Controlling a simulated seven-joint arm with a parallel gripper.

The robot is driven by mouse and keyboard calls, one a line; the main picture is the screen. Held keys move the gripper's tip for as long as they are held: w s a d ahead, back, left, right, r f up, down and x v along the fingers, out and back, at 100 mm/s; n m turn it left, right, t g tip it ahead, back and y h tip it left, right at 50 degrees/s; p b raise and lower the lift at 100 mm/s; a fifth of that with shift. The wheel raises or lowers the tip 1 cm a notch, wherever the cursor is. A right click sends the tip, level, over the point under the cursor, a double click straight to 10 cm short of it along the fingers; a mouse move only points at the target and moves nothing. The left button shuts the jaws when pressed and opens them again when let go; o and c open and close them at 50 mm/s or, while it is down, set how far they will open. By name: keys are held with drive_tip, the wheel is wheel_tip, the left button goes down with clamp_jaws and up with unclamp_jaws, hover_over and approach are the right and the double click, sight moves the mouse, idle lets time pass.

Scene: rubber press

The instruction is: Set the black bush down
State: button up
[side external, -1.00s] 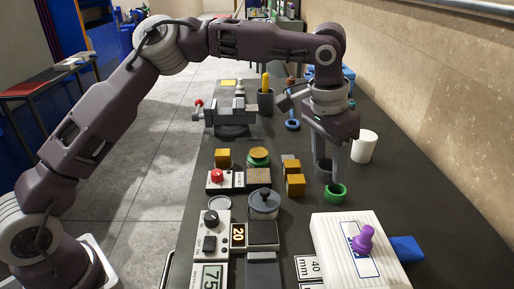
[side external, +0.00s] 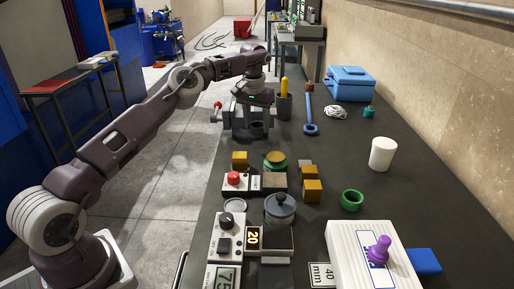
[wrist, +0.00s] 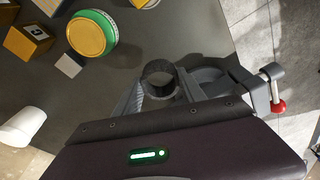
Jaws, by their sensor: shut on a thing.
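The black bush (wrist: 158,82) is a short dark hollow ring, held between the fingers of my gripper (wrist: 160,92) in the wrist view. In the side view the bush (side external: 257,128) shows below my gripper (side external: 256,116), in front of the grey vise (side external: 238,122). In the wrist view, grey vise parts (wrist: 210,78) lie right beside the bush. I cannot tell whether the bush touches the vise or the bench.
A green ring (side external: 352,200) and white cup (side external: 383,154) stand on the right of the dark bench. A dark pot (side external: 284,106) is right of the vise.

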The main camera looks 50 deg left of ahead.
sight(257, 149)
wheel_tip(257, 149, down, 7)
drive_tip(key=shift+s+r, duration=0.1)
drive_tip(key=shift+r, duration=0.1)
drive_tip(key=o, duration=1.3)
drive_tip(key=shift+f, duration=0.1)
